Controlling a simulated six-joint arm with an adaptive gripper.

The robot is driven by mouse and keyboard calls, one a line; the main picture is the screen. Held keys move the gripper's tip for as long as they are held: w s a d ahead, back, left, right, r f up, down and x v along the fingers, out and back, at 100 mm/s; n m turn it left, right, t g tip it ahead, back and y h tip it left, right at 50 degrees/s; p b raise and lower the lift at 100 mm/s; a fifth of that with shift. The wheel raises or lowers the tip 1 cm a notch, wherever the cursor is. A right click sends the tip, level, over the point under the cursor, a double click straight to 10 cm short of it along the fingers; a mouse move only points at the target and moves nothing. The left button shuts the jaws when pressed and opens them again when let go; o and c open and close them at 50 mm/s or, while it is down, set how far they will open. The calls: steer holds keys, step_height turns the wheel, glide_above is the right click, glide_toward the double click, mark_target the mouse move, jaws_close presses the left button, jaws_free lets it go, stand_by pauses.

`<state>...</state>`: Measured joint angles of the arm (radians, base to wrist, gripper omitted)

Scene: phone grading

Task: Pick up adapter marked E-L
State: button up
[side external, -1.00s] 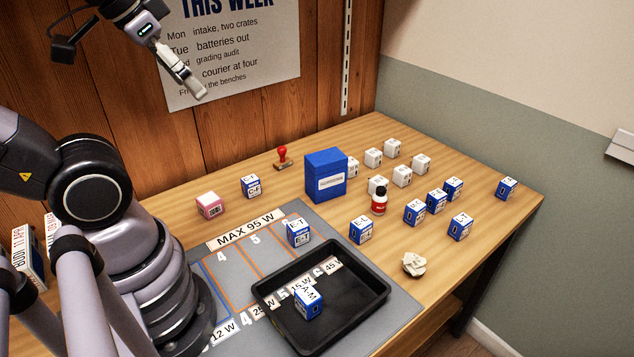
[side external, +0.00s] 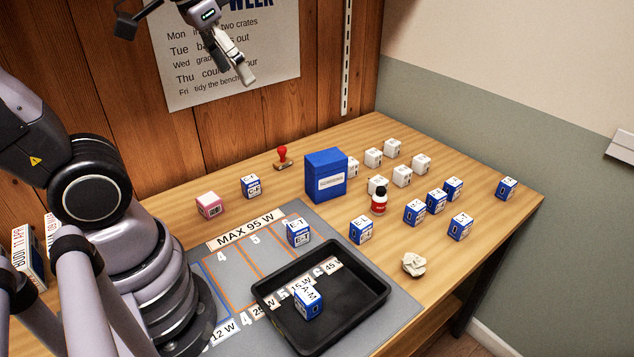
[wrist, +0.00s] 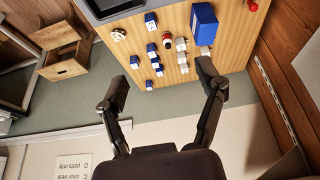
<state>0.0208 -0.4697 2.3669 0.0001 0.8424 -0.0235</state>
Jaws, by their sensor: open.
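Several blue-and-white adapter cubes stand on the table; I cannot make out a mark E-L on any of them. One on the mat (side external: 298,233) seems to read E-T, one further back (side external: 251,187) C-F, and one in the black tray (side external: 308,302) A-M. Others stand right of the mat (side external: 361,231), in a cluster (side external: 414,212), nearer the front (side external: 460,228) and at the far right (side external: 507,188); their marks are too small to read. My gripper (side external: 246,76) is high above the table, before the poster, open and empty. Its spread fingers (wrist: 162,82) show in the wrist view.
The black tray (side external: 262,291) lies on the grey mat (side external: 290,212).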

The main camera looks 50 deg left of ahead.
steer(key=w+d+f+g, duration=0.1)
steer(key=w+f, duration=0.2)
steer(key=w, duration=0.3)
steer(key=w+d+f+g, duration=0.1)
steer(key=w+f, duration=0.2)
steer(key=w, duration=0.3)
steer(key=g, duration=0.2)
glide_above(364, 220)
steer(key=s, duration=0.1)
step_height(364, 220, down, 17)
steer(key=shift+g, duration=0.3)
steer(key=f, duration=1.2)
steer(key=shift+w+a, duration=0.2)
steer(key=shift+w, duration=0.05)
steer(key=shift+w+d+f, duration=0.1)
steer(key=shift+w+f, duration=0.05)
steer(key=shift+f, duration=1.35)
steer(key=shift+w+d+f, duration=0.1)
steer(key=shift+f, duration=1.35)
steer(key=c, duration=1.1)
